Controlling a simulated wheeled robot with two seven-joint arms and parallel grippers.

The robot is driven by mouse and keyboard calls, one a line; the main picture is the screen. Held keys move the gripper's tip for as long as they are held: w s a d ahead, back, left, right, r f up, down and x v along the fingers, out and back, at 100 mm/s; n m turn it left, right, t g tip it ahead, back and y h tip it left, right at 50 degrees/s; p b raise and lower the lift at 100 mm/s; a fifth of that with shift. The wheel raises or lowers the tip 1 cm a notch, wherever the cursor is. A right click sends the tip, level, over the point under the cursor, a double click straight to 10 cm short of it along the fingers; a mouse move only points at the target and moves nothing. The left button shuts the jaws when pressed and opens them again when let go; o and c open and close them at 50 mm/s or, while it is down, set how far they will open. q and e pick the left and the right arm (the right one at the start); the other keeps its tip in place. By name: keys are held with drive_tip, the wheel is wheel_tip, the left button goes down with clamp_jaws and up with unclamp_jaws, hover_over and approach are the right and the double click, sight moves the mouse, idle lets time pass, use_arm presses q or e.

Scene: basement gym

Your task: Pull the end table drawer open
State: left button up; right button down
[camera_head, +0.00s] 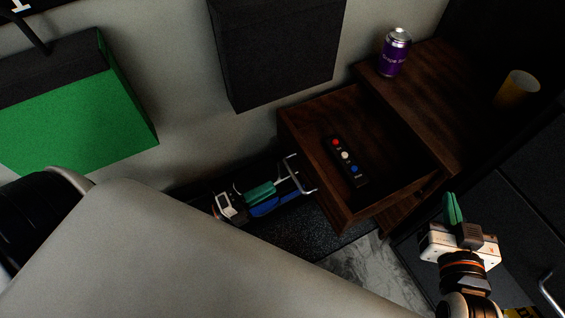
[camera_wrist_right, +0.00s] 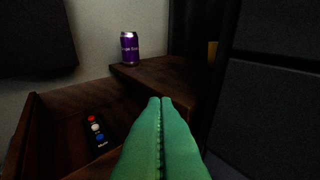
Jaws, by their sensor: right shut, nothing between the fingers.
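The end table (camera_head: 420,70) is dark brown wood, with its drawer (camera_head: 315,125) standing pulled out to the left. The drawer's metal bar handle (camera_head: 300,176) is on its front. My left gripper (camera_head: 275,190) is low beside the handle, its green fingers pointing at it; contact and jaw gap are unclear. My right gripper (camera_head: 453,208) is shut and empty, to the right of the drawer. Its green fingers (camera_wrist_right: 160,135) fill the lower middle of the right wrist view. The open drawer (camera_wrist_right: 45,115) shows there at left.
A black remote (camera_head: 346,160) lies in the drawer. A purple can (camera_head: 394,52) and a yellow cup (camera_head: 517,89) stand on the tabletop. A dark cabinet (camera_head: 510,220) is at the right. A green-faced box (camera_head: 80,115) is at the left. My pale left arm covers the lower left.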

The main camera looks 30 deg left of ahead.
use_arm(q)
drive_tip(key=v, duration=0.3)
drive_tip(key=shift+s+a+f, duration=0.1)
drive_tip(key=shift+s+a, duration=0.1)
drive_tip(key=shift+s, duration=0.05)
use_arm(e)
drive_tip(key=shift+s+d+f+g, duration=0.1)
drive_tip(key=shift+s+f+g, duration=0.05)
drive_tip(key=shift+f+g, duration=0.15)
drive_tip(key=shift+s+d+f+g, duration=0.1)
drive_tip(key=shift+f+g, duration=0.1)
drive_tip(key=shift+f, duration=0.15)
